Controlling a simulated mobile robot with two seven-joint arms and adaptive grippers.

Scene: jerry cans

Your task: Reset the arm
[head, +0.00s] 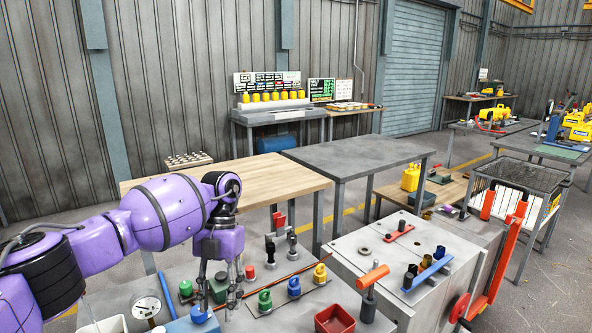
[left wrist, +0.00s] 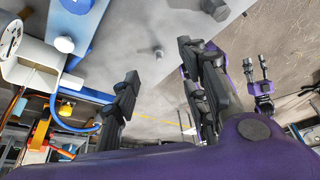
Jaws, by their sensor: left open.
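My left gripper (head: 221,292) hangs from the purple left arm over the near grey workbench in the head view. Its fingers point down and stand apart, with no held object visible between them. In the left wrist view my left gripper (left wrist: 162,85) shows two black fingers spread with a gap over a grey surface. A small purple part with two grey prongs (left wrist: 257,75) stands at the right of that view; it looks like my right gripper, but is too small to judge. My right gripper does not show in the head view.
Close around the left gripper are a green knob (head: 185,288), a red knob (head: 250,272), a yellow valve (head: 320,273) and a gauge (head: 147,307). A red bin (head: 334,319) is nearby. A yellow jerry can (head: 410,177) stands farther off. The wooden tabletop (head: 270,178) is clear.

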